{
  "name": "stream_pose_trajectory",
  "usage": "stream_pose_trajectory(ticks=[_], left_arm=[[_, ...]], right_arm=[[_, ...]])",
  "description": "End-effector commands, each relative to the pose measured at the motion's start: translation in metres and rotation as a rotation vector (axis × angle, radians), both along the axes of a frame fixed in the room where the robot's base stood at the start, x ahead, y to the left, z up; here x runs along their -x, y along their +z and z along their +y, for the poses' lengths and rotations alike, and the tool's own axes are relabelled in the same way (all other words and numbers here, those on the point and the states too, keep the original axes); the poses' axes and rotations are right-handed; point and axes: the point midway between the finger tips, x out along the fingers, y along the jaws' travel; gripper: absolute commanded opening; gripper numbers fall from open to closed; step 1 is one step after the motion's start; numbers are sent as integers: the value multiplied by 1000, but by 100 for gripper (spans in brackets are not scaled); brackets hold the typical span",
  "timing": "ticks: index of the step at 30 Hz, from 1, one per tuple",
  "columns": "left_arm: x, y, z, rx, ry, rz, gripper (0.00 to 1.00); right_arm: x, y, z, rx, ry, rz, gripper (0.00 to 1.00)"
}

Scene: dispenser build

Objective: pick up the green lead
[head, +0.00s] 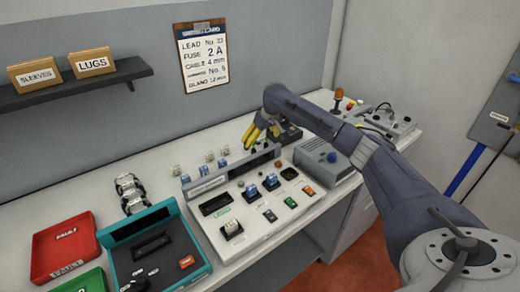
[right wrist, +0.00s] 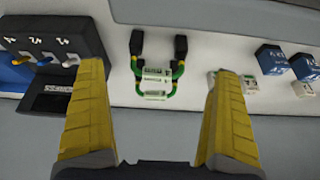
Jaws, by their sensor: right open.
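The green lead (right wrist: 156,73) shows in the right wrist view as a small loop of green and yellow wire with black ends and white labels. It lies on the pale bench top. My right gripper (right wrist: 160,72) is open, with its yellow fingers to the left and right of the lead; it does not appear to touch it. In the head view the right gripper (head: 253,134) reaches down behind the white panel at the back of the bench. I cannot make out the green lead there. My left gripper is not in view.
A dark block with several toggles (right wrist: 55,42) stands left of the lead in the right wrist view, and blue blocks (right wrist: 271,59) stand right. The head view shows a white panel (head: 235,228), a teal case (head: 180,262), a red tray (head: 50,256) and a grey box (head: 325,160).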

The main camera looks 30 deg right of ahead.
Motion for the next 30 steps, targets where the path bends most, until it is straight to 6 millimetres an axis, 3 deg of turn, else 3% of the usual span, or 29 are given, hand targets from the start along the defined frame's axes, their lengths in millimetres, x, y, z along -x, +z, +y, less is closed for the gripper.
stream_pose_trajectory(ticks=[8,19,30], left_arm=[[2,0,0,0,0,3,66],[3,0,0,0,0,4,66],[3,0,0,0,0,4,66]], right_arm=[[-5,-12,0,-1,-1,1,100],[-22,-49,-2,-1,-2,1,100],[-24,-53,-3,0,0,0,99]])
